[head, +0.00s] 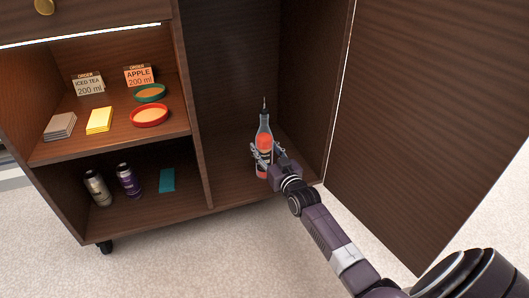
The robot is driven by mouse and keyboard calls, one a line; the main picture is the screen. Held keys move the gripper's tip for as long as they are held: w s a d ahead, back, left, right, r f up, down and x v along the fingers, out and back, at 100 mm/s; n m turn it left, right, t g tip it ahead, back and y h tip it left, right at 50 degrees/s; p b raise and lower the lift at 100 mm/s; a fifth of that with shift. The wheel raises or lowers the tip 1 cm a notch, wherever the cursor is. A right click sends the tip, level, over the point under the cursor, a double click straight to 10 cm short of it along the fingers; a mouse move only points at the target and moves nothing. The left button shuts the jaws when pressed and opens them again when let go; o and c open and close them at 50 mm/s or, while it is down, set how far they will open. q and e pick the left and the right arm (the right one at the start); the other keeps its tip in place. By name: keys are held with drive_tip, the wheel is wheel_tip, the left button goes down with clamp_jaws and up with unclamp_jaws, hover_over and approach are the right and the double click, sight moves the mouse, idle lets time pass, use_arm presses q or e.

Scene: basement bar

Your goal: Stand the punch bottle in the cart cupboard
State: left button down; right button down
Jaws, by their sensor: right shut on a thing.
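The punch bottle (264,141) is a clear bottle with red-orange liquid and a dark pourer on top. It is upright inside the tall right-hand compartment of the cart cupboard (236,188), near its front. My right gripper (264,158) is shut around the lower part of the bottle, coming in from the lower right. The bottle's base looks close to or on the cupboard floor; I cannot tell if it touches. My left gripper is not in view.
The cupboard door (430,110) stands open at the right. A divider (192,110) separates the left shelves. The upper shelf holds order cards, a green coaster (149,92), a red dish (149,115) and stacks; below are two cans (128,180) and a teal item (167,180).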

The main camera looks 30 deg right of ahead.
drive_tip(key=shift+r, duration=0.15)
drive_tip(key=c, duration=1.1)
unclamp_jaws()
drive_tip(key=shift+c, duration=0.2)
